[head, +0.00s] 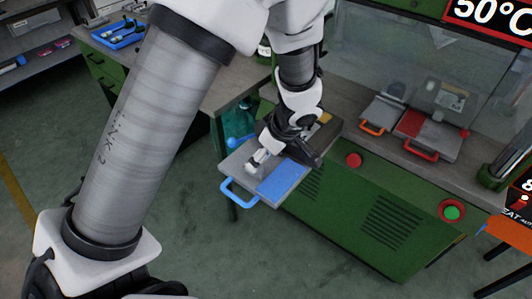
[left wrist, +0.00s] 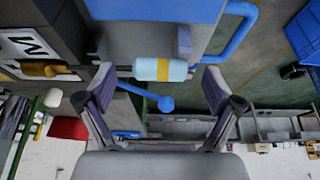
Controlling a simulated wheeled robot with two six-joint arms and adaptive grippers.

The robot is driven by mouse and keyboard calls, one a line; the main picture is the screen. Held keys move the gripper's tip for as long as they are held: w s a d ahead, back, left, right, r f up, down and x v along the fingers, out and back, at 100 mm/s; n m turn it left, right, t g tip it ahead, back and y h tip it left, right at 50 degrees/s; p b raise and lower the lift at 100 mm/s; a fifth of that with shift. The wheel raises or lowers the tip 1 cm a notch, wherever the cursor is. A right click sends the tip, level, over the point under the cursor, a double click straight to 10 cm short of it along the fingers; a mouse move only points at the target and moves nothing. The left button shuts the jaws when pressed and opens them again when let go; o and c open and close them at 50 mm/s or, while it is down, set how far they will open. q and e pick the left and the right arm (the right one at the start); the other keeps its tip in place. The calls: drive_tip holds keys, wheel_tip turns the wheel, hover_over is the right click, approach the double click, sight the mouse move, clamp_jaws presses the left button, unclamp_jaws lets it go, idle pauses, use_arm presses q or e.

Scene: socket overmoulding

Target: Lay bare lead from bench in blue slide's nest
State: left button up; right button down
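The blue slide (head: 234,168) is a grey plate with a blue block (head: 282,180) and a blue loop handle (head: 238,191), pulled out at the green machine's front. My left gripper (left wrist: 160,88) is over it. The bare lead shows in the left wrist view as a pale blue cylinder with a yellow band (left wrist: 160,69), joined by a dark cable to a brownish end (left wrist: 38,68). The cylinder lies across the slide between the fingertips, with gaps to both fingers, so the gripper is open. I cannot tell if the lead is fully seated. My right gripper is not in view.
A blue ball-ended lever (head: 231,143) stands at the slide's left side. An orange-handled slide (head: 373,128) and a red slide (head: 428,135) sit to the right. A blue tray (head: 118,34) lies on the back bench. The floor in front is clear.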

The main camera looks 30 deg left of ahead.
use_arm(q)
drive_tip(key=v, duration=1.2)
